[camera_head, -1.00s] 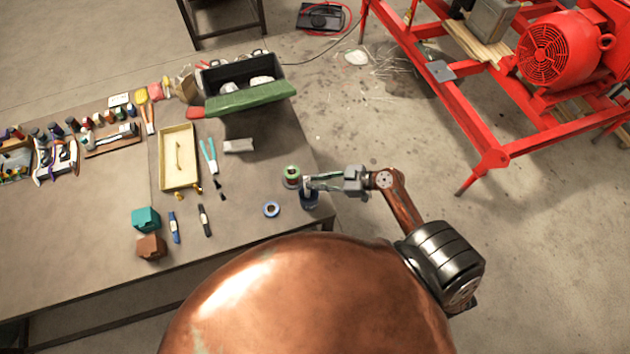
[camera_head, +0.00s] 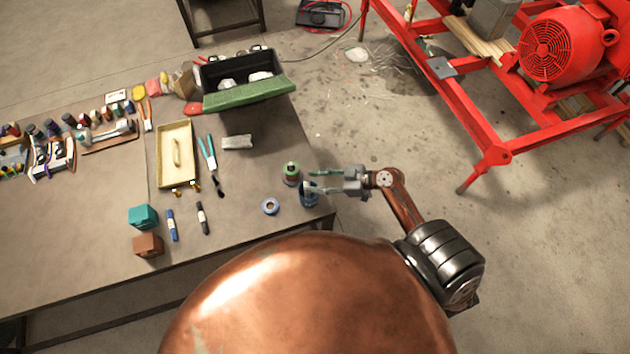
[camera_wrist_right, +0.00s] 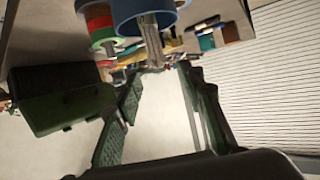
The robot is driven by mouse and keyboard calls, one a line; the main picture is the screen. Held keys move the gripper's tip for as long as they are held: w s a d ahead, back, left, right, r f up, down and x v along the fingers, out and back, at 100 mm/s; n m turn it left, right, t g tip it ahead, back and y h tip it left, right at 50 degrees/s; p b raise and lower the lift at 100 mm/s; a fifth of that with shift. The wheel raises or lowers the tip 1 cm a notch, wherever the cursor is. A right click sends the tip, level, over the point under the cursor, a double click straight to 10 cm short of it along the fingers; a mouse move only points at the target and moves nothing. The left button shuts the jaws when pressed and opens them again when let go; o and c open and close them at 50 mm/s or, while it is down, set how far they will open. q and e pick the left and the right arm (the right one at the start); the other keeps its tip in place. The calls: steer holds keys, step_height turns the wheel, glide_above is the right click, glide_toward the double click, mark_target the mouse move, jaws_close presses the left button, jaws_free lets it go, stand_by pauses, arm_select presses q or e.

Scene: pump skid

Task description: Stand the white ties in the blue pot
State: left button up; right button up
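The blue pot (camera_head: 309,201) stands near the right edge of the workbench, partly under my right gripper (camera_head: 312,181). In the right wrist view the pot (camera_wrist_right: 126,22) is at the top. The white ties (camera_wrist_right: 152,42) show there as a pale bundle sticking out of the pot's mouth. In the head view only a small pale bit of them shows by the pot. My right gripper also shows in the wrist view (camera_wrist_right: 162,85), its green-padded fingers spread apart with nothing between them. The pot's inside is hidden. My left gripper is not in view.
A green and red spool (camera_head: 290,175) stands close behind the pot. A cream tray (camera_head: 176,132), a black crate with a green front (camera_head: 246,98), pliers and markers are further left. The bench edge is just right of the pot.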

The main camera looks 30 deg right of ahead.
steer(key=v, duration=1.2)
stand_by(0.9)
